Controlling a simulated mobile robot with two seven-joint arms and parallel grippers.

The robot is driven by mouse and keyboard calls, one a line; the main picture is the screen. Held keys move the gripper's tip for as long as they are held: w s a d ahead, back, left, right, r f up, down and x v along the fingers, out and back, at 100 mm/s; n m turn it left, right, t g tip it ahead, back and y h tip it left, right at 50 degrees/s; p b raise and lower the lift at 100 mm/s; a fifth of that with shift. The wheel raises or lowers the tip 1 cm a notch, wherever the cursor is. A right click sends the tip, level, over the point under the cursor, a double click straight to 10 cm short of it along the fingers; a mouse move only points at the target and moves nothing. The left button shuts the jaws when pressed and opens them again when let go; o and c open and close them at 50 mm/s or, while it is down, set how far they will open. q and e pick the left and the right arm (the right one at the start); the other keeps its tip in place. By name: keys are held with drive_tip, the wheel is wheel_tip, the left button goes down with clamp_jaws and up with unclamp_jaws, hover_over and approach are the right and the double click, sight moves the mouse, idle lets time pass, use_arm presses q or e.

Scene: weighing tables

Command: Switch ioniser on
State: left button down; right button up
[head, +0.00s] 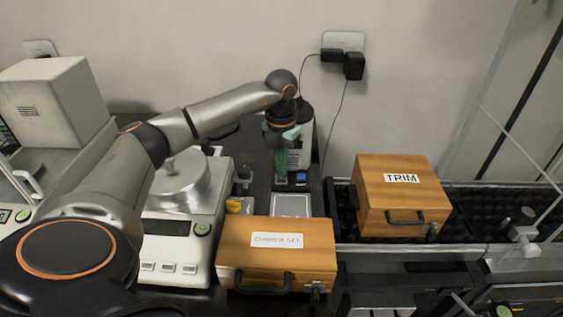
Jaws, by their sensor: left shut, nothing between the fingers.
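A pale upright device (300,156), which looks like the ioniser, stands at the back of the bench near the wall. My left gripper (281,177) points down right in front of it, shut and empty, with its green fingers covering part of the device. A small blue spot shows low beside the fingertips. I cannot tell whether the fingers touch the device or its switch, and the switch is not clear. My right gripper is not in view.
A balance (180,235) with a round metal chamber stands left, partly behind my left arm. A wooden box (277,275) is in front, with a small pale tray (291,204) behind it. A wooden TRIM box (398,206) stands right. Cables hang from a wall socket (343,41).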

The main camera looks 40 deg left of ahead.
use_arm(q)
drive_tip(key=shift+f+b, duration=0.35)
drive_tip(key=shift+f, duration=0.25)
idle(0.3)
drive_tip(key=shift+s+f, duration=0.15)
drive_tip(key=shift+f, duration=0.2)
